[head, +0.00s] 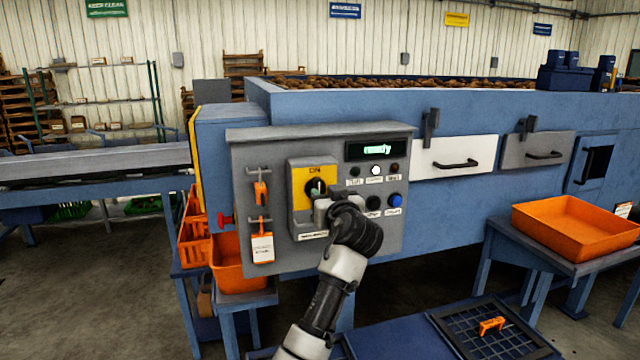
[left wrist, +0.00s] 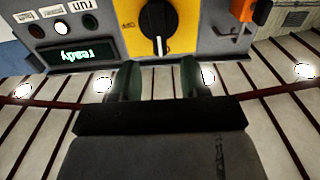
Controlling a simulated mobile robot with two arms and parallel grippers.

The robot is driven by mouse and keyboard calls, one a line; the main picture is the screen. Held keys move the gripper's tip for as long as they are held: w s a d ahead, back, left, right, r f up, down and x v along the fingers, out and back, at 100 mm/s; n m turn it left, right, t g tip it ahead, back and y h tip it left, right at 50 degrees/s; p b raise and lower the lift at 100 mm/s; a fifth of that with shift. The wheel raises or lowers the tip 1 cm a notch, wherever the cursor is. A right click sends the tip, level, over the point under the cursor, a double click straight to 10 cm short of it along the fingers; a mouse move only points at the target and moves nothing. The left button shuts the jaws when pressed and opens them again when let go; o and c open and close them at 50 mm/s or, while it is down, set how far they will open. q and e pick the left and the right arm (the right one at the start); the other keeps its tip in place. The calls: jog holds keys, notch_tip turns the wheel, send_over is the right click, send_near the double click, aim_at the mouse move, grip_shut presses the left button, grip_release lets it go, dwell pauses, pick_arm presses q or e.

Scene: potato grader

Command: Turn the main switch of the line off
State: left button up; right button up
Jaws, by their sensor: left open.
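The main switch is a black rotary knob (head: 316,187) on a yellow plate (head: 301,174) marked ON at its top, on the grey control panel (head: 270,150). In the left wrist view, which shows the panel upside down, the knob (left wrist: 158,28) has a white pointer line aimed toward the display side, the ON end. My left gripper (head: 325,203) is at the panel front, covering the plate's lower right. Its two fingers (left wrist: 160,80) are apart with nothing between them. The knob lies just beyond the fingertips; I see no contact. My right gripper is not in view.
The display (head: 378,149) reads "ready", with small lamps and buttons below it. Orange bins (head: 573,226) stand on side tables; a blue bench with a grid is below.

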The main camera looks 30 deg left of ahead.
aim_at(320, 187)
pick_arm(q)
jog(key=p+x, duration=0.1)
jog(key=x, duration=0.4)
jog(key=shift+w+a, duration=0.3)
grip_shut()
